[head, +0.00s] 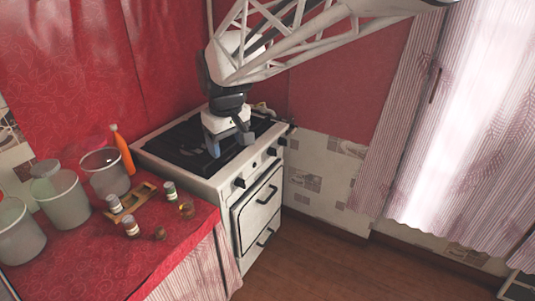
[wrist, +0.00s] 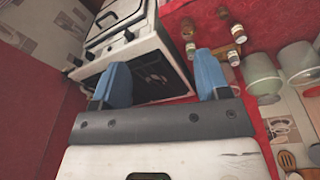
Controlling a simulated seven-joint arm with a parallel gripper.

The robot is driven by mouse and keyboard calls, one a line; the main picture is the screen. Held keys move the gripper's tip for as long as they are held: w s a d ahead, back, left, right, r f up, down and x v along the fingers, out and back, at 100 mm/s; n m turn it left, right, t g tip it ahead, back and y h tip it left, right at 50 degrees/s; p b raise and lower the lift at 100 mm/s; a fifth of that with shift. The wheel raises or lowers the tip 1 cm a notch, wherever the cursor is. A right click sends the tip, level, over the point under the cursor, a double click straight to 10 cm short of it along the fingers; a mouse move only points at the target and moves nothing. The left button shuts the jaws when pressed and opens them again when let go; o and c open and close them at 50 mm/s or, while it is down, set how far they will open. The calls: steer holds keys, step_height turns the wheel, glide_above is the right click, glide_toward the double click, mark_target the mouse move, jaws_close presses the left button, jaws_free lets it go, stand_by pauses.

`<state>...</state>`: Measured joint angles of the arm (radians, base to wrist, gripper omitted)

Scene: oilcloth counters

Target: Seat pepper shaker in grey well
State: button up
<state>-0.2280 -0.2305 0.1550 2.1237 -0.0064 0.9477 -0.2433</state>
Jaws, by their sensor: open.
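My gripper (head: 230,145) is open and empty above the stove. Its two blue fingers stand wide apart in the wrist view (wrist: 161,78). Several small shakers and jars stand on the red counter: one with a pale body and dark top (head: 170,190), one at the tray's left (head: 114,203), one at the front (head: 131,226). I cannot tell which is the pepper shaker. A tan wooden tray (head: 148,187) lies among them. I cannot make out a grey well in it.
The white stove (head: 213,188) with a black top stands right of the red counter (head: 95,262). Pale buckets (head: 62,204) and an orange bottle (head: 122,150) stand at the counter's left and back. The counter's front is clear.

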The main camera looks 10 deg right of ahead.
steer(key=s+d+f+m, duration=0.1)
steer(key=s+d, duration=0.3)
steer(key=s, duration=0.4)
steer(key=s+d+f+m, duration=0.1)
steer(key=s+d, duration=0.3)
steer(key=s, duration=0.4)
steer(key=s+d+f+m+t, duration=0.1)
steer(key=s+d+m, duration=0.2)
steer(key=s, duration=0.5)
steer(key=shift+d+f+m, duration=0.3)
steer(key=shift+d, duration=0.55)
